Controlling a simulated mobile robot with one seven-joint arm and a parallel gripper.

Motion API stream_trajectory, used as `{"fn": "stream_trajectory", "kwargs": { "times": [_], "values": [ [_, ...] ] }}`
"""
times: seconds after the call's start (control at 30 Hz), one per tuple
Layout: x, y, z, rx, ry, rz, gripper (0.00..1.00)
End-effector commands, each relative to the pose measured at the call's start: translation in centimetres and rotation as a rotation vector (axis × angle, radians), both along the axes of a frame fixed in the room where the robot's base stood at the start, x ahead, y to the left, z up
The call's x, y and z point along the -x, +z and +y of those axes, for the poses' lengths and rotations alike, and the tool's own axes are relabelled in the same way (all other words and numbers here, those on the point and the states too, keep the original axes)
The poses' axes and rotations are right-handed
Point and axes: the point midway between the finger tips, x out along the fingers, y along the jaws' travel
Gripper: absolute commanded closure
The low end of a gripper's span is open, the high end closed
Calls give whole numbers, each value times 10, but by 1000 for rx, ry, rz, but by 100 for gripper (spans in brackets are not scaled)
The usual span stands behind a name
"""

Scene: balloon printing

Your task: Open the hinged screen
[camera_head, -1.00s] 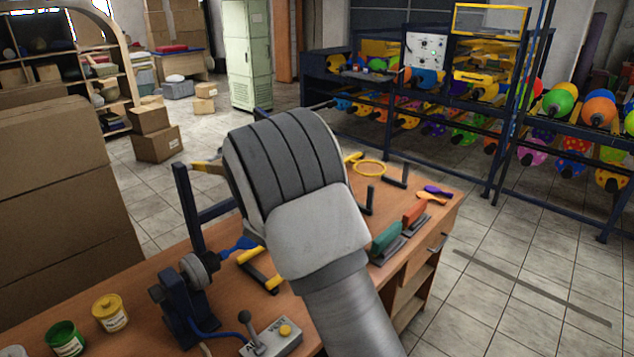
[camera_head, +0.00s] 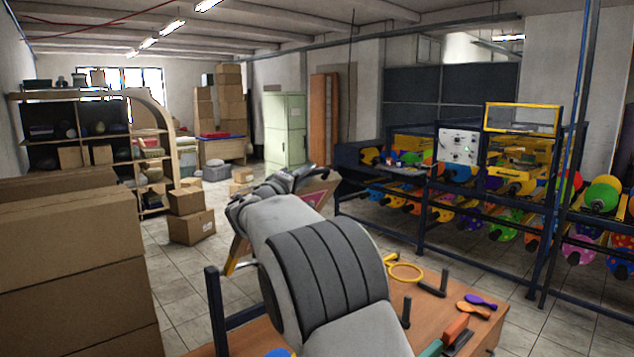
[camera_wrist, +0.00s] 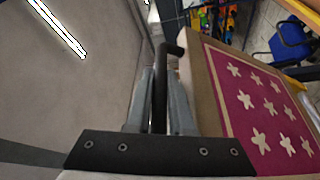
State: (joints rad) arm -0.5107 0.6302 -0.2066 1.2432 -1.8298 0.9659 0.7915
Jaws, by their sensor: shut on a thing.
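The hinged screen has a wooden frame and a magenta mesh with pale star shapes; it fills the right of the wrist view (camera_wrist: 262,112). In the head view it shows tilted beyond my arm (camera_head: 314,198), largely hidden by the arm. A black handle (camera_wrist: 159,90) with a bent end stands at the frame's near edge. My gripper (camera_wrist: 160,78) is shut on this handle, one grey finger on each side. In the head view my gripper (camera_head: 298,178) is at the screen's upper edge, its fingertips hard to make out.
The wooden workbench (camera_head: 445,325) holds a yellow ring (camera_head: 404,271), purple and orange balloons (camera_head: 480,301) and squeegee-like tools. Cardboard boxes (camera_head: 70,265) are stacked at left. A rack of balloons (camera_head: 460,190) stands at right. Tiled floor between is clear.

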Motion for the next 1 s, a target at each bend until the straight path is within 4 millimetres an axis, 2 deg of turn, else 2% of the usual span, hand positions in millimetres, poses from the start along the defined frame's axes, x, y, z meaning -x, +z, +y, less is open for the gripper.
{"fn": "stream_trajectory", "kwargs": {
  "times": [0.2, 0.63, 0.67, 0.7, 1.0],
  "values": [
    [-6, 8, 7, 21, 0, 29, 100],
    [-7, 7, 8, 26, -1, 36, 100],
    [-7, 7, 8, 26, -1, 36, 75],
    [-7, 7, 8, 25, -1, 36, 68],
    [-6, 8, 8, 24, 0, 35, 68]
  ]
}}
